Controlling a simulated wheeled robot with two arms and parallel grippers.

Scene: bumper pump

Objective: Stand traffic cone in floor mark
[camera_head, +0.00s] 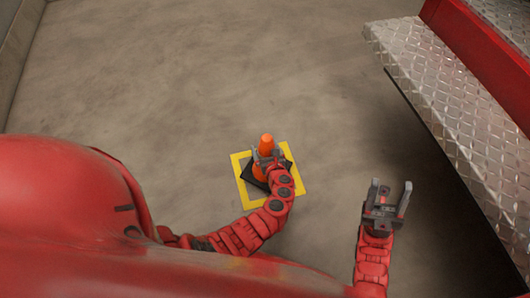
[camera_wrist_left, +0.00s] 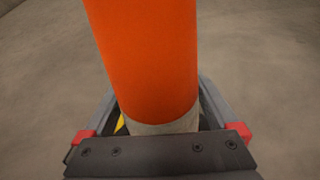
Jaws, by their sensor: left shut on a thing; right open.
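An orange traffic cone (camera_head: 266,140) with a dark square base (camera_head: 249,176) stands over the yellow square floor mark (camera_head: 304,191) in the head view. The base looks turned at an angle to the mark's sides. I cannot tell whether it touches the floor. My left gripper (camera_head: 267,156) is shut on the cone's upper part. In the left wrist view the orange cone (camera_wrist_left: 150,60) fills the middle, with a pale band (camera_wrist_left: 165,125) between the fingers. A bit of yellow shows below it. My right gripper (camera_head: 388,192) is open and empty, to the right of the mark.
A diamond-plate metal step (camera_head: 440,90) with red bodywork (camera_head: 480,60) above it runs along the right side. A wall edge (camera_head: 18,50) is at the far left. The grey floor around the mark is clear.

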